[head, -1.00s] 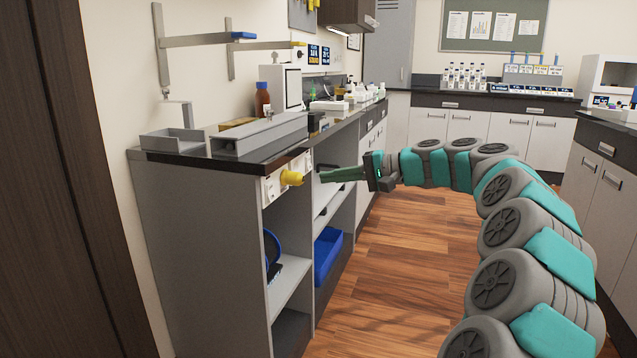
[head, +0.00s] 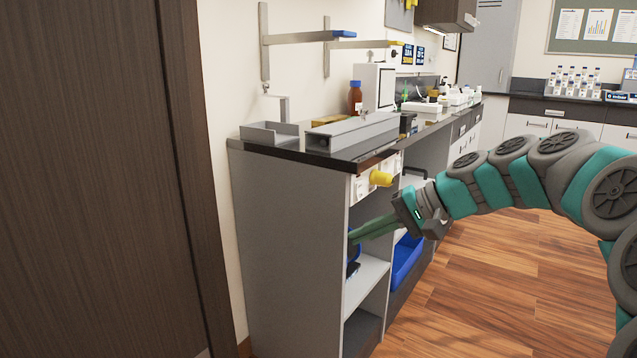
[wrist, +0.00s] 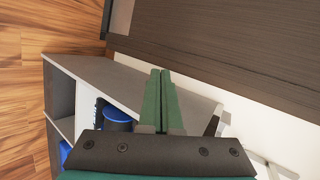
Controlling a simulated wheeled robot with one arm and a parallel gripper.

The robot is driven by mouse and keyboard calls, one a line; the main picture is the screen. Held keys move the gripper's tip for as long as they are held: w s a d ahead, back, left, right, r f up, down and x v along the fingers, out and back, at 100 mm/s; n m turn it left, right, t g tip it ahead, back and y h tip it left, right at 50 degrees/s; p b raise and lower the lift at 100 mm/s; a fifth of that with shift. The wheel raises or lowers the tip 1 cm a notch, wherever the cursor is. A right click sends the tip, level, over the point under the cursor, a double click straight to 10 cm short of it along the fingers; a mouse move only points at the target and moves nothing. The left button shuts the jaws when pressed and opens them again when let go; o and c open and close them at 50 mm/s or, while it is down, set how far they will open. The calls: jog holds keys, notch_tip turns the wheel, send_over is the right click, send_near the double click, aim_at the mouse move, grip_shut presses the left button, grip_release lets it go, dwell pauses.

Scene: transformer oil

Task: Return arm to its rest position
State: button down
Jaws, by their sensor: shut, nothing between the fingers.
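My gripper (head: 372,230) is shut and empty. In the head view its green fingers point left, in front of the open shelves at the end of the bench (head: 283,240), below the yellow knob (head: 381,178). My teal and grey arm reaches in from the right edge, stretched out and curved. In the wrist view the fingers (wrist: 161,80) lie side by side, with the bench's side panel (wrist: 110,75) behind them.
A dark wood panel (head: 90,180) fills the left. Blue bins (head: 406,262) sit on the shelves. A grey channel (head: 350,136) and a brown bottle (head: 355,98) stand on the worktop. Wood floor (head: 500,290) at the right is clear.

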jog(key=s+a+f+n+g+h, duration=0.2)
jog(key=s+a+f, duration=0.25)
jog(key=s, duration=0.45)
jog(key=s+d+f+g+h, duration=0.1)
jog(key=s+d+f+h, duration=0.2)
jog(key=s+f, duration=0.2)
jog(key=s+d+f+n+g+h, duration=0.1)
jog(key=s+d+f, duration=0.3)
jog(key=s, duration=0.8)
jog(key=s+d+f+g+h, duration=0.1)
jog(key=s+d+f+h, duration=0.2)
jog(key=s+f, duration=0.4)
jog(key=shift+s+d+n+h, duration=0.25)
jog(key=shift+s+n+h, duration=0.15)
jog(key=shift+s+h, duration=0.6)
